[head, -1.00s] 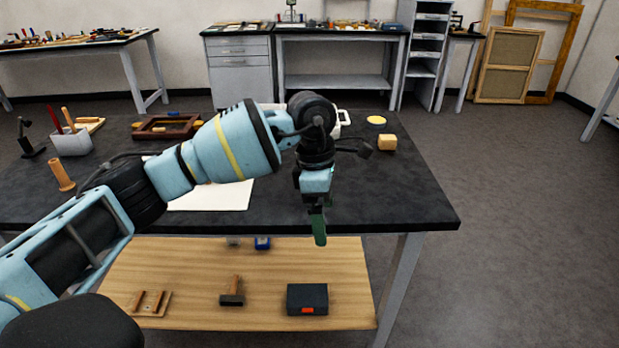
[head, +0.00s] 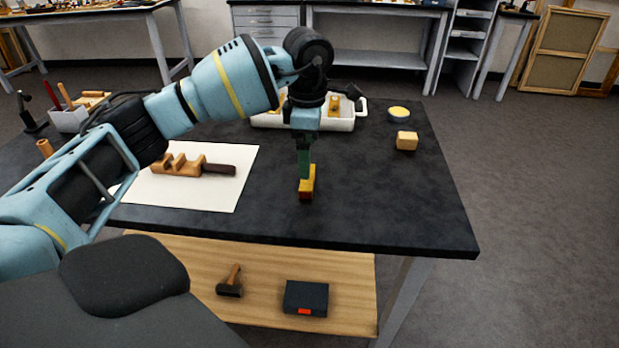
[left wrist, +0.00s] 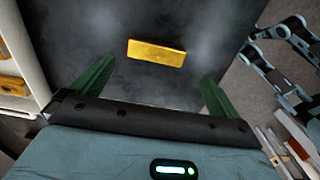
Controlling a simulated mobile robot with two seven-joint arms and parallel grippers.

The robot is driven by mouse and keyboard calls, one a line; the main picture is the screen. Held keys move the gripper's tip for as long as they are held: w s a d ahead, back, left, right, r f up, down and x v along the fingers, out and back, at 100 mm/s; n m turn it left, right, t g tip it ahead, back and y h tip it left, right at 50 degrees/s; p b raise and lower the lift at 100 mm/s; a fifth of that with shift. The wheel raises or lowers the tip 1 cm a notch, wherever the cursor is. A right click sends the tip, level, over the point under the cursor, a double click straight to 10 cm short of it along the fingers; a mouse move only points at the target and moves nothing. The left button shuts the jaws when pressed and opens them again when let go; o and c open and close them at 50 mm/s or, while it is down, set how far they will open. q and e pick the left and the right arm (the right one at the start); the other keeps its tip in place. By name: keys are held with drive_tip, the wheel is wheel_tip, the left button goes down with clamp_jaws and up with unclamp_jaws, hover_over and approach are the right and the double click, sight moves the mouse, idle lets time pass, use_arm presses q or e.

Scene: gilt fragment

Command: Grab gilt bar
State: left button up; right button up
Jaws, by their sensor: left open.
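The gilt bar (head: 307,187) is a small yellow block with a reddish near end, lying on the dark tabletop near its front. In the left wrist view the gilt bar (left wrist: 156,53) lies crosswise just beyond the fingertips, centred between them. My left gripper (head: 304,172) points down at the bar and hides part of it in the head view. In the left wrist view the green fingers of my left gripper (left wrist: 157,70) are spread wide with nothing between them. My right gripper is not in view.
A notched wooden piece (head: 180,166) with a dark handle lies on a white sheet (head: 215,192) to the left. A white tray (head: 340,124) stands behind my gripper. A wooden block (head: 407,141) and a round yellow-topped tin (head: 399,114) are to the right. The tabletop (head: 400,210) to the right is clear.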

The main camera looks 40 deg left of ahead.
sight(306, 187)
use_arm(q)
wheel_tip(306, 187, down, 2)
drive_tip(key=shift+w+f, duration=0.15)
drive_tip(key=shift+a+f, duration=0.2)
drive_tip(key=shift+f, duration=2.35)
drive_tip(key=c, duration=0.8)
drive_tip(key=shift+r, duration=0.1)
